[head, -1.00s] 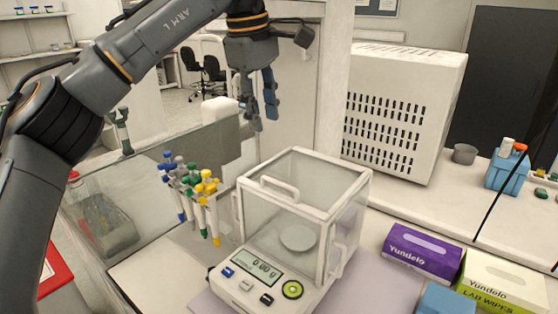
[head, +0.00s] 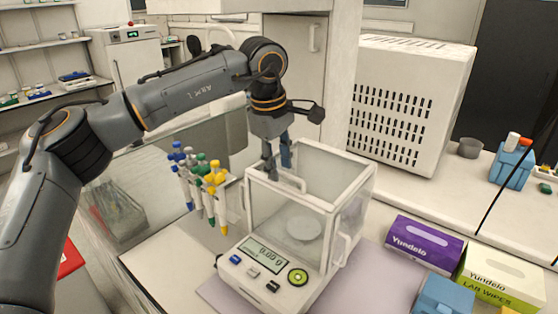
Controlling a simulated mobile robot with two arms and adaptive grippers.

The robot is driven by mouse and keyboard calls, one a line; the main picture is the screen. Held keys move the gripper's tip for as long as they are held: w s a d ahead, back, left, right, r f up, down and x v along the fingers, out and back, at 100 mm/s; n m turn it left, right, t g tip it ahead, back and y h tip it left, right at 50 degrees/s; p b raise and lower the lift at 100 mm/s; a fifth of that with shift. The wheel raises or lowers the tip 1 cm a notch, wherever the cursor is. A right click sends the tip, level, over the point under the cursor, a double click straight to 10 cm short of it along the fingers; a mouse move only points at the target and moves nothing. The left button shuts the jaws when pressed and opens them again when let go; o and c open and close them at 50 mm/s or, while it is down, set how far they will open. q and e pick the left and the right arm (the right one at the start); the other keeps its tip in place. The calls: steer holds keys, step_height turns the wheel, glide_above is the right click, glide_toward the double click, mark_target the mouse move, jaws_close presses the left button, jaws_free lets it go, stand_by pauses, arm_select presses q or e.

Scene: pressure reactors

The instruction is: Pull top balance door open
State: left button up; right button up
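The balance (head: 266,262) stands on the bench with a clear, white-framed draft shield around its round pan (head: 304,228). Its top door (head: 318,182) is a clear panel with a white bar handle (head: 289,184) near the left end; it looks closed. A side handle (head: 341,248) shows on the right face. My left gripper (head: 278,163) points down at the top handle, its two fingers apart with a gap between them. The fingertips are at or just above the handle and partly hide it; I cannot tell whether they touch. My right gripper is not in view.
A rack of colored pipettes (head: 203,185) stands close left of the balance. A purple Yundelo box (head: 424,246) and a lab wipes box (head: 500,279) lie to the right. A white vented unit (head: 408,105) stands behind. The purple mat (head: 375,285) has bare room.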

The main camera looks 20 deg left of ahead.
arm_select(q)
jaws_close()
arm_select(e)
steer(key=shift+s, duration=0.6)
